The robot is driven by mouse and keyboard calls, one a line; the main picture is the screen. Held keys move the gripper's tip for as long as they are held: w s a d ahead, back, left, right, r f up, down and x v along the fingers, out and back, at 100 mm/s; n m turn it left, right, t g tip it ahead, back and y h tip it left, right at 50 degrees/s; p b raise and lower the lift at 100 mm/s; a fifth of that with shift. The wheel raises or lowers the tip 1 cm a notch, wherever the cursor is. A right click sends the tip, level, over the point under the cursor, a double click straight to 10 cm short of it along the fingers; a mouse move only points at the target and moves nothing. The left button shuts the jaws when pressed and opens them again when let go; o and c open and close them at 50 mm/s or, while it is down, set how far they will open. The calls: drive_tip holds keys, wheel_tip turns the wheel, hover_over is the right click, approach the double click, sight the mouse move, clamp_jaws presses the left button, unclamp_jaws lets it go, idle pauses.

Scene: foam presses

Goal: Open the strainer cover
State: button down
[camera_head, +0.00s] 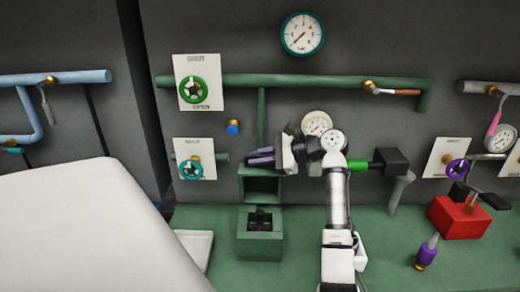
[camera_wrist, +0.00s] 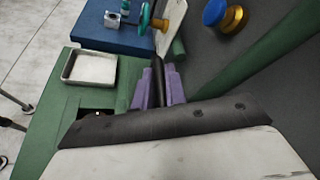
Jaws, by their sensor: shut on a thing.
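The strainer is a green box (camera_head: 259,247) on the green bench, open at the top with a dark inside. Its green cover (camera_head: 262,186) stands raised, about upright, at the back of the box. My gripper (camera_head: 259,156) is at the cover's upper edge, coming from the right. In the wrist view my purple fingers (camera_wrist: 159,82) are shut on a dark bar (camera_wrist: 158,70) that looks like the cover's handle. Its join to the cover is hidden. The box opening (camera_wrist: 95,113) shows partly past my gripper's body.
Behind are a green pipe (camera_head: 300,81), a gauge (camera_head: 302,34), a green valve wheel (camera_head: 193,90) and a teal one (camera_head: 191,168). A white tray (camera_head: 197,248) lies left of the box.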

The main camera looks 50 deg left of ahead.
drive_tip(key=c, duration=1.5)
unclamp_jaws()
drive_tip(key=shift+s+a+f, duration=0.25)
drive_tip(key=shift+s+a, duration=0.05)
drive_tip(key=shift+s, duration=0.05)
drive_tip(key=shift+d, duration=0.1)
drive_tip(key=shift+w, duration=0.1)
drive_tip(key=b+v, duration=0.4)
drive_tip(key=v, duration=1)
drive_tip(key=shift+r, duration=0.25)
